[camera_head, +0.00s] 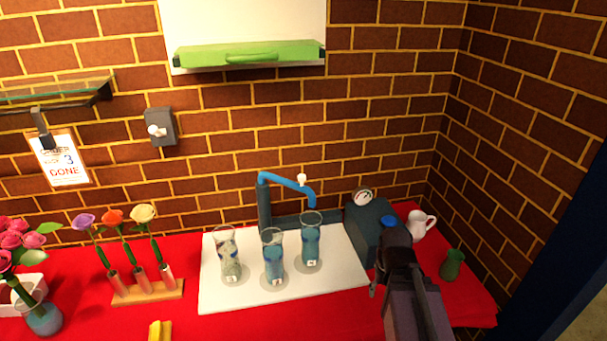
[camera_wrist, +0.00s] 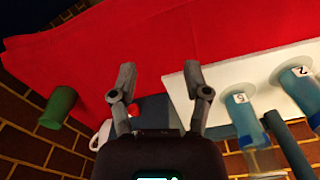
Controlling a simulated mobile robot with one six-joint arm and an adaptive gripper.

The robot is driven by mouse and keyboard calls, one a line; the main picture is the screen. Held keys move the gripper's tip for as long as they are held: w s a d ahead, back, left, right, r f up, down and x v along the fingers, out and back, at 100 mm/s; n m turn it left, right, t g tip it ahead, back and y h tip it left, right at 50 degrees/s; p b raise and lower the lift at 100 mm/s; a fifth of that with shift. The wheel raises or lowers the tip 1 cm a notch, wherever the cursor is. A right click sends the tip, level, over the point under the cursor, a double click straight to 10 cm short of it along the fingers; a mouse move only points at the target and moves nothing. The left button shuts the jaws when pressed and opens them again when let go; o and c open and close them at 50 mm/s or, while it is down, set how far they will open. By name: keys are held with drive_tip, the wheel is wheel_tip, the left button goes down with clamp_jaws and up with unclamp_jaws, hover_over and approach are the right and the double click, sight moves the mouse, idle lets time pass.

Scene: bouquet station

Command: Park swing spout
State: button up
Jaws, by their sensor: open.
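The blue swing spout (camera_head: 287,182) stands on a dark post (camera_head: 264,208) at the back of the white board (camera_head: 335,270). Its arm points right, and its bent tip hangs over the rear right glass vase (camera_head: 311,240). A small white knob (camera_head: 301,180) sits on top of the arm near the tip. My gripper (camera_wrist: 160,75) is open, with nothing between its fingers in the wrist view. In the head view my arm is to the right of the board, well apart from the spout, and hides part of the dark pump box (camera_head: 364,226).
Two more glass vases, front (camera_head: 273,257) and left (camera_head: 229,255), stand on the board. A white jug (camera_head: 420,224) and green vase (camera_head: 452,265) stand at right. A flower rack (camera_head: 148,291) is at left. A green-fronted cabinet (camera_head: 249,54) hangs above the spout.

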drive_tip(key=w+a+r+m+p, duration=0.45)
drive_tip(key=w+r+p, duration=0.25)
drive_tip(key=r+p, duration=0.2)
drive_tip(key=w+a+r+m+p, duration=0.3)
drive_tip(key=w+a+r+p, duration=0.3)
drive_tip(key=w+r+p, duration=0.25)
wheel_tip(320, 180, up, 16)
drive_tip(key=m+p, duration=0.7)
drive_tip(key=p, duration=0.9)
hover_over(302, 176)
drive_tip(key=shift+w, duration=0.1)
drive_tip(key=shift+f, duration=0.25)
wheel_tip(302, 176, down, 14)
drive_tip(key=b, duration=1.4)
drive_tip(key=shift+r, duration=0.25)
clamp_jaws()
